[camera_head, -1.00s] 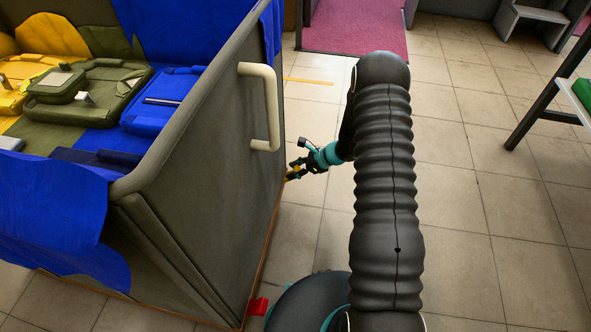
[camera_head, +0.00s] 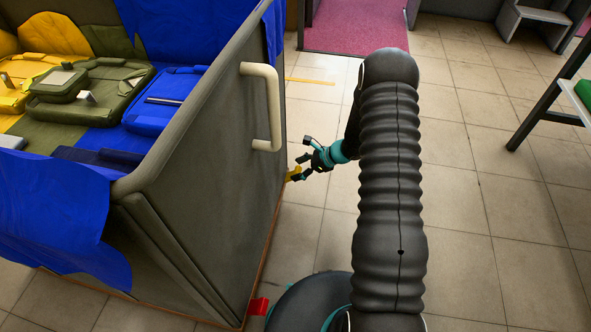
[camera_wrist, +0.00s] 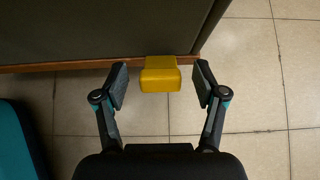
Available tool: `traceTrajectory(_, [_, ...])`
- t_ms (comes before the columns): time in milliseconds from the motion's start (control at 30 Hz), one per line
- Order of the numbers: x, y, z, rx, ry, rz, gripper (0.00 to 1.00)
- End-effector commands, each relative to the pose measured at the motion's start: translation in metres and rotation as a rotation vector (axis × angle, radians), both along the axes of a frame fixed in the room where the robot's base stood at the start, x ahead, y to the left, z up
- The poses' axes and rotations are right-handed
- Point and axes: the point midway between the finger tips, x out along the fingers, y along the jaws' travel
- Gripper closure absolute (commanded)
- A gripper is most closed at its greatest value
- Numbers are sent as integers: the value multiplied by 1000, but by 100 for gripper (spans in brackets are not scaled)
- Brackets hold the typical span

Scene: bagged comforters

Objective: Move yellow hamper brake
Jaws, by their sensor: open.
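The yellow brake (camera_wrist: 160,76) is a small block sticking out from the bottom edge of the hamper in the wrist view. In the head view the yellow brake (camera_head: 293,173) shows as a small patch beside the hamper's right wall. My gripper (camera_wrist: 160,82) is open, with one finger on each side of the brake and a visible gap to each. In the head view my gripper (camera_head: 300,168) is low beside the hamper. The hamper (camera_head: 215,170) is a large dark grey bin holding several bagged comforters.
A cream handle (camera_head: 272,110) stands out from the hamper's wall above my gripper. A red tab (camera_head: 258,306) sits at the hamper's near bottom corner. A dark-framed table (camera_head: 545,108) stands at right. The tiled floor (camera_head: 480,220) between is clear.

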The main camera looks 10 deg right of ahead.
Motion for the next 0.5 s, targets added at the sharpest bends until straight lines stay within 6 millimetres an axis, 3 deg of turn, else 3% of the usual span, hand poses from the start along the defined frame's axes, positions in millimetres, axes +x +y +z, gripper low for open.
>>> traceTrajectory(300, [-17, -45, 42, -2, -4, -3, 29])
traceTrajectory(500, [-25, -63, 61, 0, -2, -1, 29])
